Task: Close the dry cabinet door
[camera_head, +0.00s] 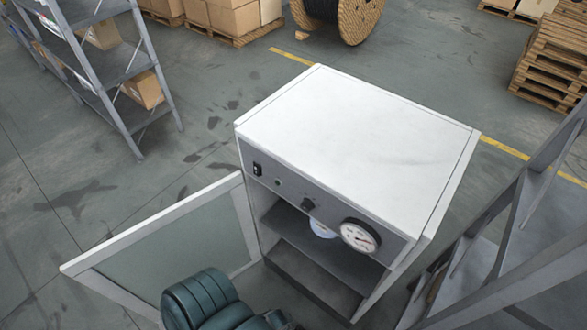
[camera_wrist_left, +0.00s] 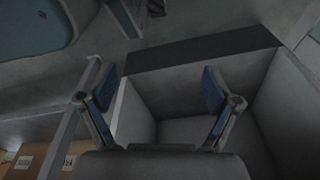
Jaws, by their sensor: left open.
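The white dry cabinet (camera_head: 350,140) stands in the middle of the head view, with a gauge and switches on its front panel. Its glass-paned door (camera_head: 165,245) is swung wide open to the left, showing the shelf inside. My teal arm reaches in from the bottom edge, in front of the opening and beside the door's inner face; its gripper is hidden or cut off there. In the left wrist view my left gripper (camera_wrist_left: 151,95) has its two blue-padded fingers spread, with nothing between them. Pale box-like panels (camera_wrist_left: 190,105) lie beyond the fingers; contact cannot be told.
A grey shelf rack (camera_head: 115,75) with boxes stands at the upper left. A grey metal frame (camera_head: 510,225) stands close to the cabinet's right side. A cable reel (camera_head: 340,15) and pallets (camera_head: 552,65) are farther back. Floor left of the door is clear.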

